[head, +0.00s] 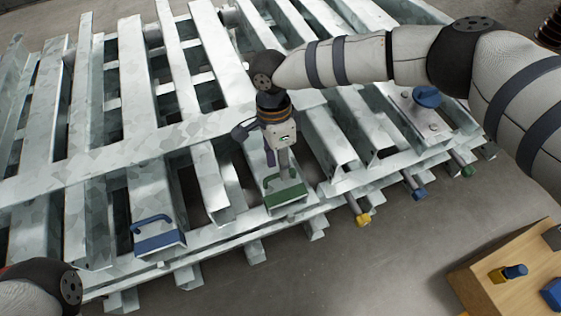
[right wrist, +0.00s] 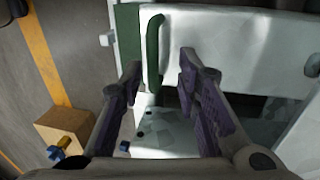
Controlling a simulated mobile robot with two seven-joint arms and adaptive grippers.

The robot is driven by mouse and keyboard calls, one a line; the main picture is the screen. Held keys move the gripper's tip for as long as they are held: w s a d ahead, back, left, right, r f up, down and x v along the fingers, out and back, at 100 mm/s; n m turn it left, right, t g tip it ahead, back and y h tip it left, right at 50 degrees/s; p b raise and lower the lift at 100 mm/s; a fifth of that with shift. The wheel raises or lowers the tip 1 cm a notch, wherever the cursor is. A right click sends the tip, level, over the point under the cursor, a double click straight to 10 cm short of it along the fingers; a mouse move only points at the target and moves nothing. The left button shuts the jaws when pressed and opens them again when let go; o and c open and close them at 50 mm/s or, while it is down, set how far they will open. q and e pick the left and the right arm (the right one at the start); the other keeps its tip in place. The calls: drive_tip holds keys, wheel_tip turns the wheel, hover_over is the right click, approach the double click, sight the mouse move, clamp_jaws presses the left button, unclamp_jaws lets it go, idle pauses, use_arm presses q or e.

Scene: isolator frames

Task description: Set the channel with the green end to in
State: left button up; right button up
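The channel with the green end (head: 287,198) lies in the pale metal frame, its green front edge and green handle facing the near side. My right gripper (head: 284,172) is just above it, pointing down. In the right wrist view the green handle (right wrist: 153,50) stands upright in the picture, between and slightly beyond the two open fingertips (right wrist: 160,68). The green end (right wrist: 127,36) shows to its left. I cannot tell whether a finger touches the handle. My left gripper is out of view; only part of my left arm shows at bottom left.
A blue-ended channel with a blue handle (head: 157,236) lies to the left. Yellow (head: 363,218), blue (head: 419,193) and green (head: 468,171) tipped bars stick out at the right. A blue knob (head: 428,97) sits behind. A wooden box (head: 490,284) stands at lower right. Floor in front is clear.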

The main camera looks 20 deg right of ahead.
wheel_tip(320, 180, up, 7)
drive_tip(key=w, duration=0.1)
drive_tip(key=shift+w+r, duration=0.15)
drive_tip(key=shift+r, duration=0.05)
idle(0.5)
